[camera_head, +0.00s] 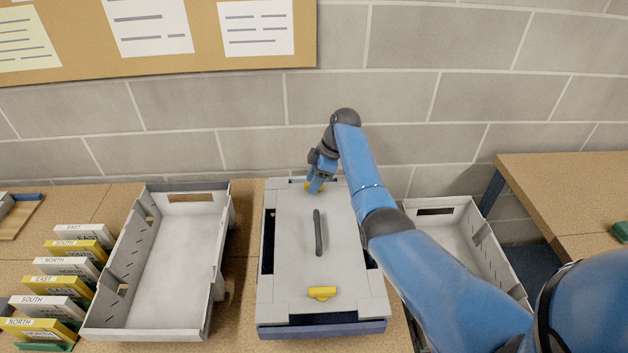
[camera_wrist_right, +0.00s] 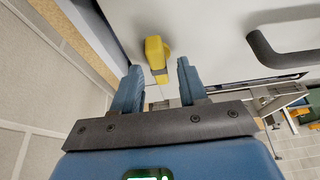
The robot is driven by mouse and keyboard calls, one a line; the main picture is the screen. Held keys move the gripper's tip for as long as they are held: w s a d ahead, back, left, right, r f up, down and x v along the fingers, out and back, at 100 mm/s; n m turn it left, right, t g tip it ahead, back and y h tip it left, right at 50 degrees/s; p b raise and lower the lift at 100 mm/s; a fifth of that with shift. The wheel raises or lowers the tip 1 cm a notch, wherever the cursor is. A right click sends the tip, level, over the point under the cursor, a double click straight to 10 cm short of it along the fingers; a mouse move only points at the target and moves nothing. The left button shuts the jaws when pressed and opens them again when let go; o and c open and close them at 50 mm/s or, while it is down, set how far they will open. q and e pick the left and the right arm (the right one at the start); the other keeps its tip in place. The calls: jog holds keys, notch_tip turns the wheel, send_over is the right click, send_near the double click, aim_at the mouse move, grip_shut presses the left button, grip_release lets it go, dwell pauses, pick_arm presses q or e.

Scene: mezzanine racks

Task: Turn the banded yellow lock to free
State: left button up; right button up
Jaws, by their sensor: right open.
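A grey lid panel (camera_head: 345,235) with a dark bar handle (camera_head: 318,232) lies on a blue-based case. One yellow lock (camera_head: 322,293) sits near its front edge, with its long side running across. A second yellow lock (camera_head: 306,187) is at the far end, partly hidden by my right gripper (camera_head: 315,186). In the right wrist view this far lock (camera_wrist_right: 155,52) stands just beyond the open, empty fingers (camera_wrist_right: 159,66), roughly in line with the gap between them. My left gripper is out of view.
An empty grey tray (camera_head: 160,260) stands left of the case. Another grey tray (camera_head: 455,235) is on the right, partly behind my right arm. Several white and yellow labelled cards (camera_head: 60,270) stand at far left. A block wall (camera_head: 240,110) rises close behind.

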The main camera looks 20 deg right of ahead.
jog(key=b+v, duration=0.1)
jog(key=v, duration=0.9)
jog(key=shift+r+b, duration=0.35)
jog(key=shift+d, duration=0.2)
